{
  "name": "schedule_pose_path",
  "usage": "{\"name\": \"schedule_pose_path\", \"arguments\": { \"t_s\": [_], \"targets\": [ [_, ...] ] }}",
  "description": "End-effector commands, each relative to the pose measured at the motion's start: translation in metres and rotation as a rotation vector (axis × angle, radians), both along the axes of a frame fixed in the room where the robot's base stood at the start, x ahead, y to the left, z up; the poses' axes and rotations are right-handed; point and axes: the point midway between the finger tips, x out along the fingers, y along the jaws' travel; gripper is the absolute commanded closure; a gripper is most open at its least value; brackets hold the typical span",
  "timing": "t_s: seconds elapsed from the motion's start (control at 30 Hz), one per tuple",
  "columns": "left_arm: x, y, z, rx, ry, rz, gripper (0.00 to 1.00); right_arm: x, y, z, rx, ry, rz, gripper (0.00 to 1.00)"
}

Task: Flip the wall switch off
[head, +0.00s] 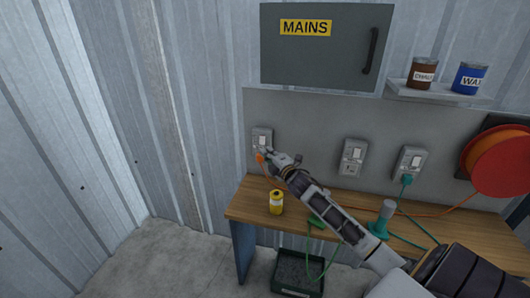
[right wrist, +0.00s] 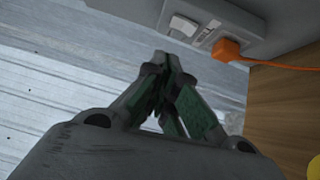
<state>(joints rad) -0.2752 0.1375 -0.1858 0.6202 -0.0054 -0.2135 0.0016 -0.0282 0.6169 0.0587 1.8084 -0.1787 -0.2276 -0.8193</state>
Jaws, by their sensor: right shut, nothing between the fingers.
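A wall switch (head: 262,138) with a socket below it is on the grey backboard at the left in the head view. It also shows near the top of the right wrist view as a pale rocker (right wrist: 183,28). An orange plug (right wrist: 229,48) sits in the socket beside it, with an orange cord. My right gripper (head: 268,152) is shut and empty, its tips close to the lower part of this switch plate. In the right wrist view the shut fingers (right wrist: 168,58) point toward the rocker. Whether they touch it cannot be told. My left gripper is not in view.
Two more switched sockets (head: 353,157) (head: 410,163) are to the right, one with a green plug. A grey MAINS box (head: 325,45) hangs above. An orange cable reel (head: 500,160) is far right.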

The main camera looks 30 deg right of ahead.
Motion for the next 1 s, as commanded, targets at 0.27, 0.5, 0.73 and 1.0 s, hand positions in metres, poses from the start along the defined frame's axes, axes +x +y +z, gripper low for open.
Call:
{"name": "schedule_pose_path", "arguments": {
  "t_s": [0.27, 0.5, 0.73, 1.0],
  "targets": [
    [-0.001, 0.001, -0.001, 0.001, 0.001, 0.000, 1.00, -0.019, 0.002, 0.002, -0.001, 0.000, 0.001, 1.00],
    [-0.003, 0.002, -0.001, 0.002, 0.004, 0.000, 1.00, -0.027, 0.002, 0.003, -0.001, -0.001, 0.001, 1.00],
    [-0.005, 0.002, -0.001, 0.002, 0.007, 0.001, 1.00, -0.028, 0.002, 0.003, -0.001, -0.001, 0.001, 1.00],
    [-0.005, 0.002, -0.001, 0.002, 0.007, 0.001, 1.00, -0.028, 0.002, 0.003, 0.000, -0.001, 0.001, 1.00]
  ]
}}
